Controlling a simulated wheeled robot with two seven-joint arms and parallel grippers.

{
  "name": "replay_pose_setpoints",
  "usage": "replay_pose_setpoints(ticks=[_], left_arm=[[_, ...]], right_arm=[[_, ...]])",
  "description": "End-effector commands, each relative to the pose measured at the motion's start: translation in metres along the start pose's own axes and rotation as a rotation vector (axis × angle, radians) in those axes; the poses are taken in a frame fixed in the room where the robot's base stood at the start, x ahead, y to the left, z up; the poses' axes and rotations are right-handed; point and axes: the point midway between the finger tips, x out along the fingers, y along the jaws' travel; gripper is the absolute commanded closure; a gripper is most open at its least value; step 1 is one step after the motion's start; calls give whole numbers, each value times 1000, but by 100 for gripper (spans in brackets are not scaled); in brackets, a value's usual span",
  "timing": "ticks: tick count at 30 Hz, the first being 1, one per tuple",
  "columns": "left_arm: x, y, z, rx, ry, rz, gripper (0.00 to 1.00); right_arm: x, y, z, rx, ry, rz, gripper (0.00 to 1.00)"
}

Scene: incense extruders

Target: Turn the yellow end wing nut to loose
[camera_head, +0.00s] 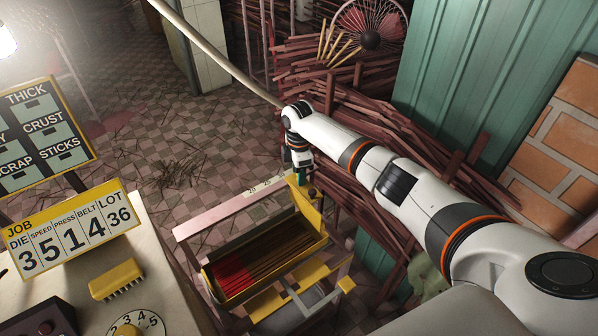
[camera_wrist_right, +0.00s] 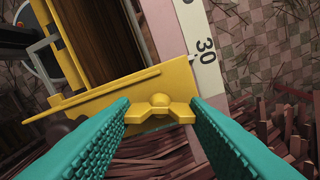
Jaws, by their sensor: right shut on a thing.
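The yellow end wing nut (camera_wrist_right: 158,107) sits on the yellow end plate (camera_wrist_right: 115,90) of the tray; in the right wrist view its two wings spread left and right. My right gripper (camera_head: 301,178) is at the far right end of the tray in the head view. In the right wrist view its teal ribbed fingers (camera_wrist_right: 158,118) stand on either side of the nut, shut on its wing tips. In the head view the nut is hidden by the gripper. My left gripper is not in view.
The yellow-edged tray (camera_head: 262,290) holds dark and red sticks. A pale rail with a number scale (camera_wrist_right: 203,45) runs beside it. Piles of reddish sticks (camera_head: 330,80) lie behind my right arm. A console with a JOB sign (camera_head: 72,232) stands at the left.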

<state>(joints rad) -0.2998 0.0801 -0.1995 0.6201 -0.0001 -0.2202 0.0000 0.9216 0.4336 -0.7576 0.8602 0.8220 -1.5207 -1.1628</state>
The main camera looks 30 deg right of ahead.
Motion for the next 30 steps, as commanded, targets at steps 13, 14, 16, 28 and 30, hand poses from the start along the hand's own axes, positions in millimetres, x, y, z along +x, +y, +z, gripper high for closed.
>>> replay_pose_setpoints(ticks=[13,14,16,28,30], left_arm=[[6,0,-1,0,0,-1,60],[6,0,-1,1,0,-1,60],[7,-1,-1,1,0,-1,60],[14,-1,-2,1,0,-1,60],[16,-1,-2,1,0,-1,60]], right_arm=[[-2,-2,1,-423,-3,-6,81],[-2,-2,1,-451,-2,-6,81],[-2,-2,1,-517,-2,-5,81],[-2,-2,1,-898,-1,-7,81],[-2,-2,1,-963,-1,-7,81]])
